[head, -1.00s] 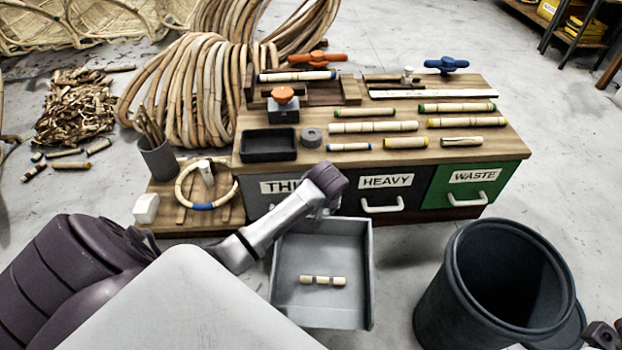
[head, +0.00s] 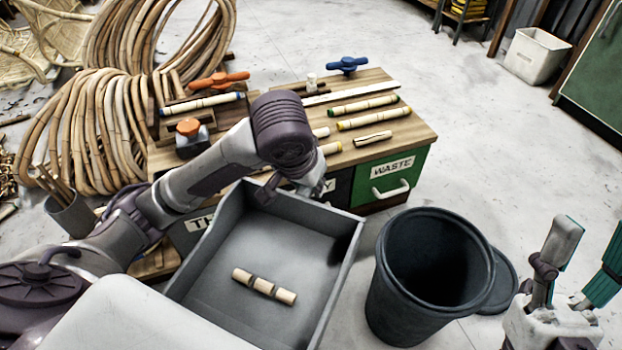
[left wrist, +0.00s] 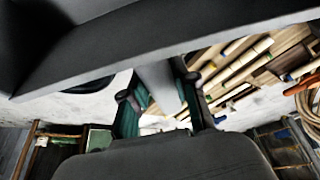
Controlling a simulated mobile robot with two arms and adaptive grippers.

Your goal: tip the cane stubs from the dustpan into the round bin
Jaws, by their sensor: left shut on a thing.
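The dustpan (head: 230,225) is a grey, square-sided tray held in front of the bench. Short pale cane stubs (head: 263,286) lie end to end in a row on its floor. My left gripper (head: 305,185) is at the dustpan's far edge; in the left wrist view its teal-padded fingers (left wrist: 160,105) are shut on the grey handle (left wrist: 158,82). The round bin (head: 385,300) is dark, open-topped and upright on the floor, just right of the dustpan. No stubs show in its dark inside. My right gripper (head: 578,275) is open and empty, right of the bin.
The wooden bench (head: 425,130) behind carries cane pieces and tools, with a green WASTE drawer (head: 390,178) close behind the bin. A dark round disc (head: 502,285) lies beside the bin. Cane coils (head: 85,135) stand at left. The floor at right is clear.

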